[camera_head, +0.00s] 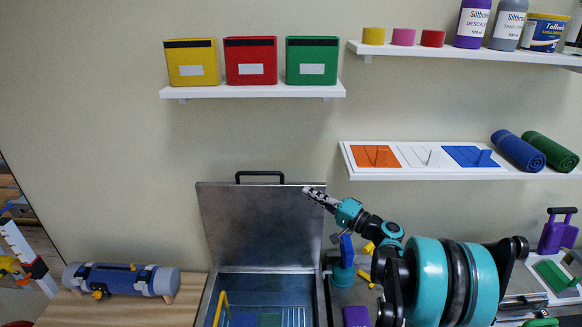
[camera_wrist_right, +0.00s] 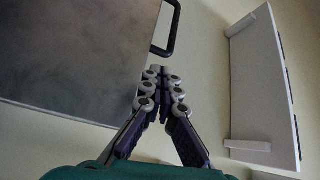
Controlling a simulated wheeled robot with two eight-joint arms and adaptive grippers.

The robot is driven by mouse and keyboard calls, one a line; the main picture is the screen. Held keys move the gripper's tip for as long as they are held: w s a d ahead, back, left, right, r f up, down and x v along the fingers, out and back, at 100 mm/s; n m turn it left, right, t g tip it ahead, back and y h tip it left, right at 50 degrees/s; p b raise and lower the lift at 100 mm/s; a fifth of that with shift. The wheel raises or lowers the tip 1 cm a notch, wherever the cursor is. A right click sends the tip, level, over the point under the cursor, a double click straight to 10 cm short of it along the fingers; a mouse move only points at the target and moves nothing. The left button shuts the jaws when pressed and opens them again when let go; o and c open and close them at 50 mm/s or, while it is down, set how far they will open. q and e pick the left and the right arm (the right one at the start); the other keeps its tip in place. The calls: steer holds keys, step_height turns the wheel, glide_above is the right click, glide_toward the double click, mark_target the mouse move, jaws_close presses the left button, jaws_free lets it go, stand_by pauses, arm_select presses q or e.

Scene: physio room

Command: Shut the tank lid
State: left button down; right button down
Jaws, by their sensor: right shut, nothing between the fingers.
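The tank (camera_head: 320,300) is sunk in the worktop at the bottom centre of the head view. Its grey metal lid (camera_head: 255,230) stands open, nearly upright, behind the opening. The lid has a black handle (camera_head: 259,175) on its top edge. In the wrist view the lid (camera_wrist_right: 75,55) fills the upper left, with its handle (camera_wrist_right: 170,30) above the fingertips. My right gripper (camera_head: 309,191) is shut and empty, near the lid's upper right corner; I cannot tell whether it touches. Its closed fingers show in the wrist view (camera_wrist_right: 158,73). My left gripper is not in view.
A wire basket with a yellow handle (camera_head: 221,306) is inside the tank. A blue-grey roller (camera_head: 122,280) lies left on the worktop. A shelf (camera_head: 360,171) with rolled towels is right of the lid; bins (camera_head: 251,62) stand on a shelf above. My right arm covers the worktop right of the tank.

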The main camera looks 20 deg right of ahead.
mark_target(291, 183)
steer(key=shift+t, duration=0.4)
steer(key=x, duration=0.3)
steer(key=d+x, duration=0.1)
steer(key=x, duration=0.5)
steer(key=shift+w+d+r, duration=0.1)
steer(key=shift+w+r, duration=0.35)
